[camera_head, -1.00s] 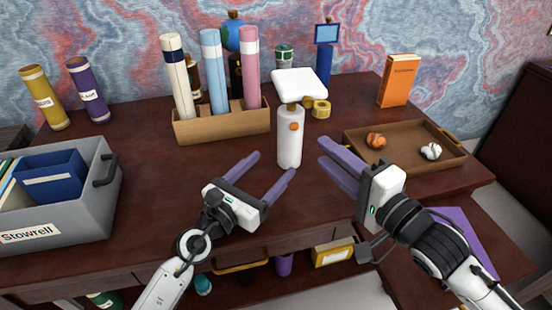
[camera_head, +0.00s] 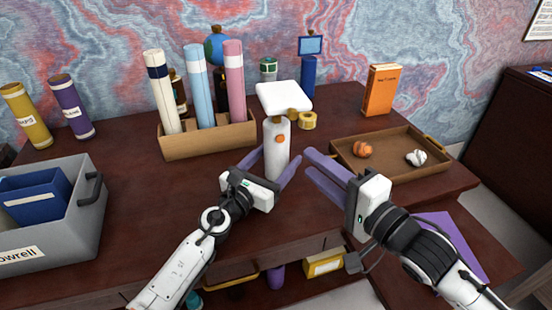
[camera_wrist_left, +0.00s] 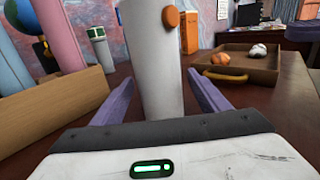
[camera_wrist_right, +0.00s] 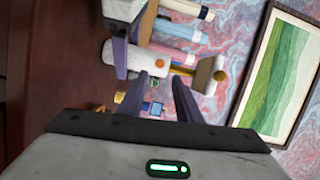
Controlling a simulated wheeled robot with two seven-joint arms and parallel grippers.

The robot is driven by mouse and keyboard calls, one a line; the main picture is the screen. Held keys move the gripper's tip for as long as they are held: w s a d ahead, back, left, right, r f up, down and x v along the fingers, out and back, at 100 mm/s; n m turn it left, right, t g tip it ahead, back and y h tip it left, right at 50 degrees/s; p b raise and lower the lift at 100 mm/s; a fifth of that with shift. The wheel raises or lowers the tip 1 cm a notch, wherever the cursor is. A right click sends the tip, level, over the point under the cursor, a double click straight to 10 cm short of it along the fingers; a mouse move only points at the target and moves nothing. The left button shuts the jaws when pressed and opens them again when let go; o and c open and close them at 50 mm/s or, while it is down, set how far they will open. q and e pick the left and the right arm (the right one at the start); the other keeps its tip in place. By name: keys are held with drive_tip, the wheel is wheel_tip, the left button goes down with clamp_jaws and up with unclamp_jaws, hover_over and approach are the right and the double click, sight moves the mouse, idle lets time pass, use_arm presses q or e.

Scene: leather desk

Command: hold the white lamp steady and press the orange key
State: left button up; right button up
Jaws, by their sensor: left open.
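The white lamp (camera_head: 276,152) stands upright on the desk, with a flat white head (camera_head: 284,97) on top. The round orange key (camera_head: 280,139) is on the side of its body. It also shows in the left wrist view (camera_wrist_left: 171,19). My left gripper (camera_head: 268,162) is open, with its purple fingers on either side of the lamp's lower body. I cannot tell whether they touch it. My right gripper (camera_head: 308,162) is to the right of the lamp, apart from it. Its fingers are close together, with a narrow gap in the right wrist view (camera_wrist_right: 168,82).
A wooden rack (camera_head: 208,140) with rolled tubes stands behind and left of the lamp. A brown tray (camera_head: 390,178) with two small balls lies to the right. A yellow tape roll (camera_head: 308,121) is behind the lamp. A grey bin (camera_head: 70,235) stands at left.

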use_arm(q)
drive_tip(key=c, duration=1.5)
use_arm(e)
clamp_jaws()
use_arm(q)
drive_tip(key=shift+f, duration=0.1)
idle(0.5)
